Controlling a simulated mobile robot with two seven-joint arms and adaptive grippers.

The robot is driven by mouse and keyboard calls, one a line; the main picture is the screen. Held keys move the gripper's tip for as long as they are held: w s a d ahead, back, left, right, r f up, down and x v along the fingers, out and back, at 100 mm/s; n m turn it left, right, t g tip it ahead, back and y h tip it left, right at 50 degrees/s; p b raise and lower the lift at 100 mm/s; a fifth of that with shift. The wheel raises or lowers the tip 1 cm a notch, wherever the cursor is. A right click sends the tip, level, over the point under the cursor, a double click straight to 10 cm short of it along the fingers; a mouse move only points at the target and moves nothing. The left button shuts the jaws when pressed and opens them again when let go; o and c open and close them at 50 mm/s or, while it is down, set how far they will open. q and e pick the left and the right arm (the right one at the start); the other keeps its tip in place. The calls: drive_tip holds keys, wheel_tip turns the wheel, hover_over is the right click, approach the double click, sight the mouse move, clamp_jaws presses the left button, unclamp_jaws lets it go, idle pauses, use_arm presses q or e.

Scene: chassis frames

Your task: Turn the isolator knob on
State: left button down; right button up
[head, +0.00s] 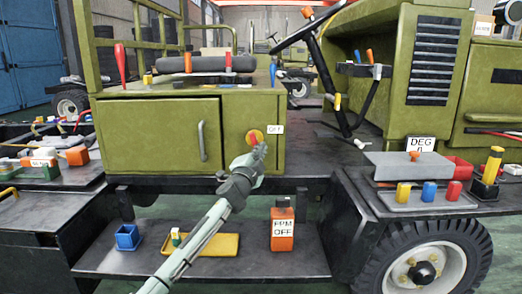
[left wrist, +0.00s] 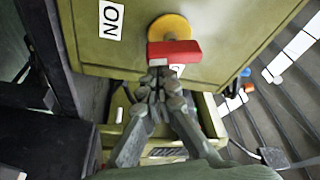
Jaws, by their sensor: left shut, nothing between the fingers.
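The isolator knob (head: 252,138) is a yellow disc with a red handle, on the front of a green cabinet (head: 157,135). In the left wrist view the red handle (left wrist: 175,52) lies across the lower part of the yellow disc (left wrist: 168,26). A white label (left wrist: 111,18) there reads as ON turned over. My left gripper (head: 259,153) is shut and empty, its tips (left wrist: 158,80) right at the red handle's edge. I cannot tell whether they touch it. My right gripper is out of view.
A steering wheel (head: 302,35) and levers stand to the right of the cabinet. Below are a blue bin (head: 128,237), a yellow tray (head: 215,246) and an orange FPM OFF box (head: 283,228). A cabinet door handle (head: 202,141) sticks out left of the knob.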

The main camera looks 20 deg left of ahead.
use_arm(q)
drive_tip(key=shift+a+f, duration=0.25)
drive_tip(key=shift+a, duration=0.1)
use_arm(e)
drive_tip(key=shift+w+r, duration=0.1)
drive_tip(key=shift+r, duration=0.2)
use_arm(q)
drive_tip(key=shift+a+f, duration=0.1)
idle(0.5)
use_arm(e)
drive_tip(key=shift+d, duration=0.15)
